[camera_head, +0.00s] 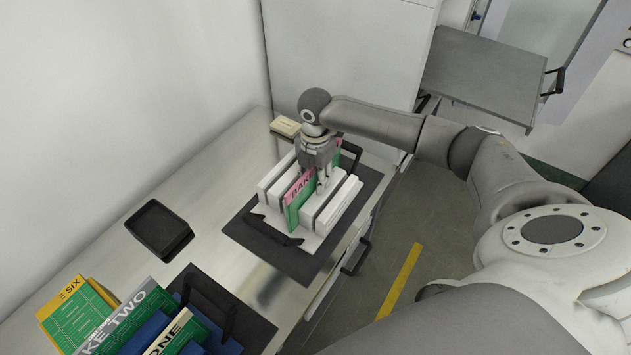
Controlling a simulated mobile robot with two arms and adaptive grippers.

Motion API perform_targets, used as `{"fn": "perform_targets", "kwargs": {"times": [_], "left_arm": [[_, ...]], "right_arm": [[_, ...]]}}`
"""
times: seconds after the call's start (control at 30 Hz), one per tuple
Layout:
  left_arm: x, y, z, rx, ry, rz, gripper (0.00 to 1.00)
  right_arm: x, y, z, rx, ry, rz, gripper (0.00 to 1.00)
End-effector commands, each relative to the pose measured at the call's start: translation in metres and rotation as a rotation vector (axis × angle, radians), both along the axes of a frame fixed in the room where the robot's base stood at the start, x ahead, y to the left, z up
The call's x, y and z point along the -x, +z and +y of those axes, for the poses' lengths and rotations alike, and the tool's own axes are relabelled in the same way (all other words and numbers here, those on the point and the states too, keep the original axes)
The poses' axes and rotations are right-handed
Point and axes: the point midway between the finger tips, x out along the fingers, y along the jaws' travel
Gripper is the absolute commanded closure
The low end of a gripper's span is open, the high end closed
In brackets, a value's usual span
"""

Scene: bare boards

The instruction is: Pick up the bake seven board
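A green board with a pink top strip reading "BAKE" (293,213) stands upright in a rack of white slabs on the table. The rest of its label is hidden by my gripper, so I cannot read its number. My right gripper (313,184) points down over the top edge of this board, near its middle. One finger shows on the board's right side; the other is largely hidden, and I cannot tell whether they touch the board. My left gripper is not in view.
The rack stands on a dark tray (249,235) with raised handles. A small black bin (158,229) is to the left. Boards marked SIX (78,316), TWO (127,322) and ONE (172,335) are at the lower left. A small cream box (286,127) lies behind the rack.

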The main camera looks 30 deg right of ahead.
Motion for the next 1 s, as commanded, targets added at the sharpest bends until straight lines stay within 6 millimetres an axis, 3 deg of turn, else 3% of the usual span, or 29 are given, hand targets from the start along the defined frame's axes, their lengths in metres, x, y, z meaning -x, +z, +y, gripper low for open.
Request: {"fn": "perform_targets", "kwargs": {"times": [0.1, 0.37, 0.77, 0.87, 1.0], "left_arm": [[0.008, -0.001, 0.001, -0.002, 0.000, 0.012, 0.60], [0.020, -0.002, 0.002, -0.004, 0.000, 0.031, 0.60], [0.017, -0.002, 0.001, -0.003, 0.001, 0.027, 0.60], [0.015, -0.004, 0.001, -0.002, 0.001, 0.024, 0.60], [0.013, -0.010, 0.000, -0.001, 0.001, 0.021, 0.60]], "right_arm": [[0.000, 0.000, 0.000, 0.000, 0.000, 0.000, 0.69], [0.000, 0.000, 0.000, 0.000, 0.000, 0.000, 1.00], [0.000, 0.002, 0.000, 0.000, 0.000, -0.001, 1.00], [-0.001, 0.010, 0.000, -0.001, 0.000, -0.002, 1.00], [-0.002, 0.034, 0.000, -0.001, 0.000, -0.006, 1.00]]}}
